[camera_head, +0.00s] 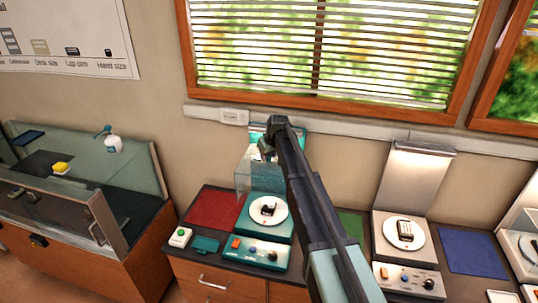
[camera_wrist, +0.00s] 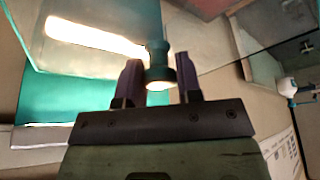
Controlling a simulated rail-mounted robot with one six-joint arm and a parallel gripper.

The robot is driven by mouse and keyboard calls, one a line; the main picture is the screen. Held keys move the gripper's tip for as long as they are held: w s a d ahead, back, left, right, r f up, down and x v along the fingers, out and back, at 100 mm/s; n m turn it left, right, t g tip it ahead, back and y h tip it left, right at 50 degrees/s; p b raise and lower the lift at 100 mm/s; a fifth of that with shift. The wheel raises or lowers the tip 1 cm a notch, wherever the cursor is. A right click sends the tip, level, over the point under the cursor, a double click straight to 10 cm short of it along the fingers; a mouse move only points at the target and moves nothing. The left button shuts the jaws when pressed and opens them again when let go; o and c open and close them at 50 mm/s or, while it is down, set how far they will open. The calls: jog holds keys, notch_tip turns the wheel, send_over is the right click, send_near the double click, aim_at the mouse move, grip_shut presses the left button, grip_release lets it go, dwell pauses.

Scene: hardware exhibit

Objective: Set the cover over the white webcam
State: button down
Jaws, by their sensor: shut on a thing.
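My gripper (camera_head: 268,150) is shut on the teal knob (camera_wrist: 158,62) of a clear, box-shaped cover (camera_head: 244,176). In the wrist view the knob sits between the two dark fingers (camera_wrist: 158,80). The cover hangs above and behind a round white plate on a teal stand. A small dark-and-white device (camera_head: 268,209), which may be the webcam, lies on that plate, apart from the cover. My arm hides part of the cover's right side.
The teal stand (camera_head: 252,248) has buttons and a knob in front. A red mat (camera_head: 213,208) lies to its left. A second stand with a device (camera_head: 405,230) on a white plate is at right, beside a blue mat (camera_head: 472,252). A window (camera_head: 320,50) is behind.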

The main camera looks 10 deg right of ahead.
aim_at(270, 163)
notch_tip(270, 163, down, 13)
jog(key=b, duration=1.2)
jog(key=shift+r, duration=0.2)
jog(key=shift+f+b, duration=0.5)
jog(key=shift+b, duration=0.15)
dwell(0.7)
jog(key=shift+c, duration=1.1)
grip_release()
jog(key=shift+r, duration=0.15)
notch_tip(270, 163, up, 7)
jog(key=p, duration=0.7)
jog(key=shift+d, duration=0.1)
jog(key=shift+s, duration=0.1)
